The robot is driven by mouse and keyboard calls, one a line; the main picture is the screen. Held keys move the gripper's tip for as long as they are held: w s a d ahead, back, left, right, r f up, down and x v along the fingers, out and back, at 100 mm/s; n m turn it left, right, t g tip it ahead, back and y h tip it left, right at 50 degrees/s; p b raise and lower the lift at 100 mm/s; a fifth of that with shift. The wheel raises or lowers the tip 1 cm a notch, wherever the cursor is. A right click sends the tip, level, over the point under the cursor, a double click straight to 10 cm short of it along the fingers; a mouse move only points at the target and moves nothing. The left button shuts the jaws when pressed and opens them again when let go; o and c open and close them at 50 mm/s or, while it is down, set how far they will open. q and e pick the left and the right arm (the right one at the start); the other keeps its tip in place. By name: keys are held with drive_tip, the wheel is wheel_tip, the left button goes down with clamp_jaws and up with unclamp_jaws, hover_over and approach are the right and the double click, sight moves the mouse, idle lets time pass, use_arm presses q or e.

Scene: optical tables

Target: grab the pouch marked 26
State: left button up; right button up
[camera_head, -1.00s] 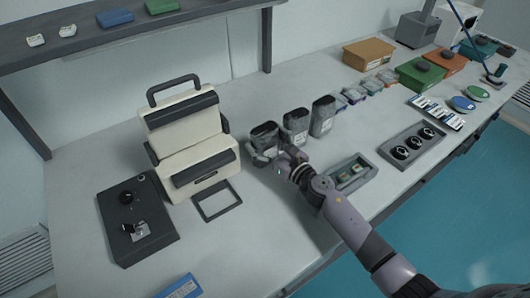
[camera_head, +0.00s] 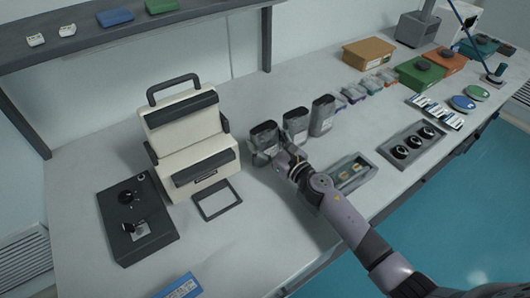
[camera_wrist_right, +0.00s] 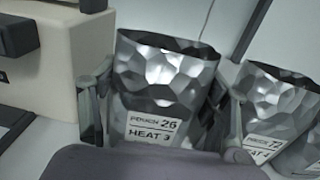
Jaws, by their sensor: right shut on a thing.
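The pouch marked 26 (camera_wrist_right: 165,85) is a crumpled silvery pouch with a white label reading 26 and HEAT 3 in the right wrist view. In the head view it is the leftmost of three dark grey pouches (camera_head: 264,136), standing upright on the table. My right gripper (camera_head: 268,157) is at its front. In the right wrist view the fingers (camera_wrist_right: 165,118) are on both sides of the pouch, shut on it. The pouch's lower part is hidden by my gripper. My left gripper is not in view.
A second pouch (camera_wrist_right: 275,105), its label partly readable, stands close on the right. A third pouch (camera_head: 322,115) is beyond it. A cream case with a handle (camera_head: 185,145) is on the left. A grey tray (camera_head: 368,171) lies right of my right wrist.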

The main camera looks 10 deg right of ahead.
drive_tip(key=c, duration=0.4)
